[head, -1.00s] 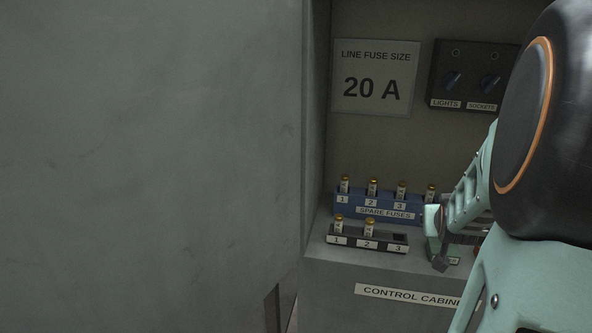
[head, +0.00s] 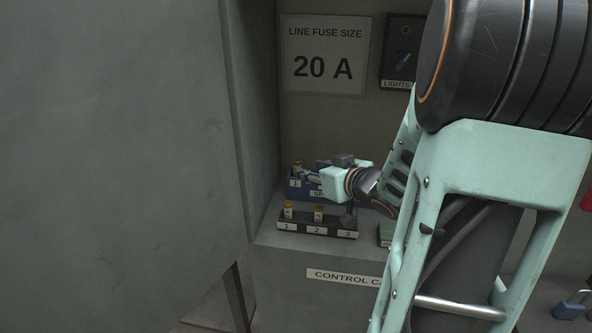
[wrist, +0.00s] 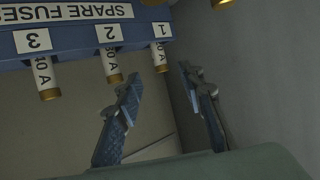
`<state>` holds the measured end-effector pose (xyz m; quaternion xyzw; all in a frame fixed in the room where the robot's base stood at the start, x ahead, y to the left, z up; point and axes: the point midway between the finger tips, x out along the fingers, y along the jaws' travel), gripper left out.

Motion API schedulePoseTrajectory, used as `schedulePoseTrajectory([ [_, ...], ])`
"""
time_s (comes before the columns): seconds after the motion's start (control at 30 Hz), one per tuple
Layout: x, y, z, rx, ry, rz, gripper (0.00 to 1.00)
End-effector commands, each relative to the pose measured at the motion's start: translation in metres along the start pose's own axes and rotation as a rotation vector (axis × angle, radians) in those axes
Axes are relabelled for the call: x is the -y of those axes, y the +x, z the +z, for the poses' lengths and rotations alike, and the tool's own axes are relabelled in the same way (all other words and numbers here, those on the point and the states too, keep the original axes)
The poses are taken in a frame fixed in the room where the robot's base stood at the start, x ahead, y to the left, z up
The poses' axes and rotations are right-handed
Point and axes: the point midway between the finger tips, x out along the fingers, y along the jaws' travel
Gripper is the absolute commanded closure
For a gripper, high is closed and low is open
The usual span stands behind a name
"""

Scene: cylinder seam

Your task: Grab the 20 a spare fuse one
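The blue spare fuses rack (head: 295,196) stands in the cabinet. It also shows upside down in the wrist view (wrist: 80,35), with fuse 1 (wrist: 160,54), fuse 2 (wrist: 111,66) and fuse 3 (wrist: 44,77). Fuse 3 seems to read 40 A; the ratings on fuses 1 and 2 are too blurred to be sure of. My gripper (wrist: 160,80) is open and empty. Its fingertips are near fuse 1, which lines up with the gap between them, with no visible contact. In the head view my gripper hides most of the rack except fuse 1 (head: 297,168).
A sign (head: 325,55) reads line fuse size 20 A. The cabinet's side wall (head: 240,120) is close on the left. A switch panel (head: 404,50) is above.

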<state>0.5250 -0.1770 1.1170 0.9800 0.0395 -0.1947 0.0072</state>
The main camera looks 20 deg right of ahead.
Motion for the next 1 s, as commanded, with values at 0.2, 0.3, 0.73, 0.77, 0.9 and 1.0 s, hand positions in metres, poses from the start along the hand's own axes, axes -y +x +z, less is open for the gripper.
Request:
schedulePoseTrajectory([
  [0.2,0.000,0.029,0.001,-0.001,0.001,0.000,0.64],
  [0.3,0.000,0.035,0.000,0.000,0.000,0.001,0.64],
  [0.73,0.001,0.084,-0.005,0.000,0.000,0.001,0.64],
  [0.77,0.000,0.085,-0.005,0.000,0.000,0.002,0.64],
  [0.9,0.000,0.085,-0.006,0.000,0.000,0.002,0.64],
  [1.0,0.000,0.085,-0.006,0.000,0.000,0.003,0.66],
])
